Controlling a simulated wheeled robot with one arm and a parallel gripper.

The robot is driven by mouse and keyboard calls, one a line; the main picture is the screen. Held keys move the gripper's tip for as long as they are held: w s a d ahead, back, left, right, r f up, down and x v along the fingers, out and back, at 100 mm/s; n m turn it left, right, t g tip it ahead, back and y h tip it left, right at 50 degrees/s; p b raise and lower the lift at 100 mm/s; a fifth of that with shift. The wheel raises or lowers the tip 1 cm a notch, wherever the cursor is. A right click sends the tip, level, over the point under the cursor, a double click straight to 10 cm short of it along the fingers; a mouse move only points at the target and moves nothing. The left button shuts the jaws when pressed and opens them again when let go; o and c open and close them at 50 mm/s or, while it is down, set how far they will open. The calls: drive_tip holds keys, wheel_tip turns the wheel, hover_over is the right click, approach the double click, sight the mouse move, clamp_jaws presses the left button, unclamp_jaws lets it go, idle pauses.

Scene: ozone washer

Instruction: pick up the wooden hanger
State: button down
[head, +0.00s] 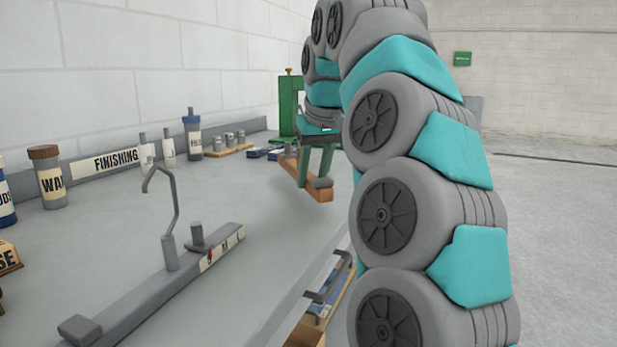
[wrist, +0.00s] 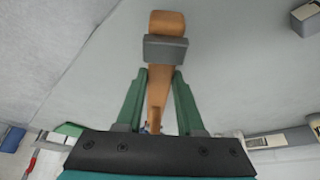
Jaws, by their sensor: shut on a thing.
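The wooden hanger is an orange-brown bar (head: 320,193) with a grey block near its end, at the middle of the head view. In the wrist view the hanger (wrist: 166,25) runs up between the green fingers. My gripper (head: 314,172) points down and is shut on the hanger; its fingers also show on both sides of the bar in the wrist view (wrist: 158,80). I cannot tell whether the hanger touches the bench.
A grey hanger (head: 150,285) with an upright hook lies on the bench (head: 110,240) at front left. A green stand (head: 288,105) is behind my gripper. Open floor (head: 560,220) lies right.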

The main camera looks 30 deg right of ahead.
drive_tip(key=s+r+b, duration=0.1)
drive_tip(key=s, duration=1.3)
drive_tip(key=shift+d+b, duration=0.15)
drive_tip(key=shift+b, duration=0.25)
drive_tip(key=shift+d+r, duration=0.1)
